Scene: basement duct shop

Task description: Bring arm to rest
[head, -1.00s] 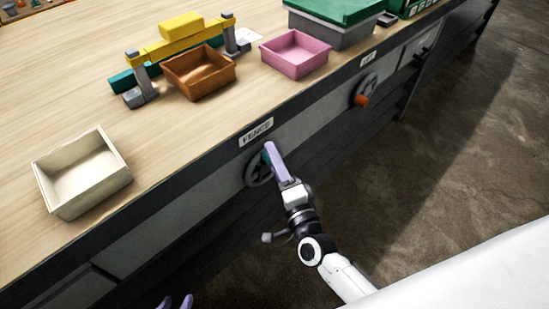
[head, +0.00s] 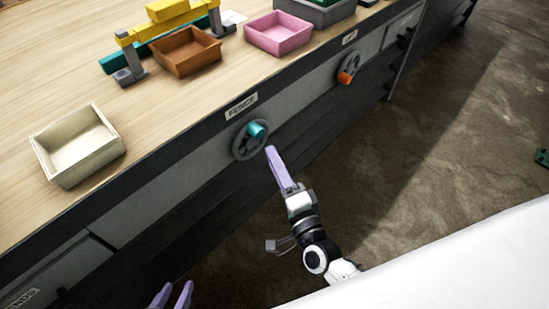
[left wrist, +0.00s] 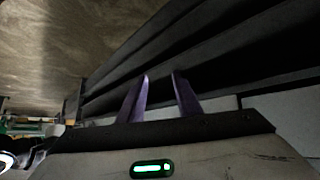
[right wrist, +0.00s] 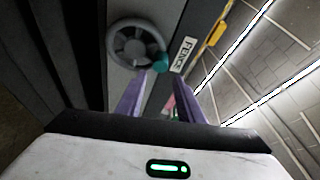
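My right gripper (head: 270,152) is in front of the bench, just right of and below the FENCE handwheel (head: 250,140). In the right wrist view its two purple fingers (right wrist: 155,85) are apart with nothing between them. The grey wheel with its teal knob (right wrist: 138,42) stands clear beyond the fingertips. My left gripper (head: 172,292) shows only as purple fingertips at the bottom edge of the head view. In the left wrist view its fingers (left wrist: 159,78) are apart and empty, with dark bench shelving behind.
The wooden bench top (head: 60,80) carries a cream tray (head: 75,165), a brown tray (head: 190,66) and a pink tray (head: 280,45). A LIFT handwheel with an orange knob (head: 346,76) is on the bench front. The concrete floor (head: 440,150) at right is largely clear.

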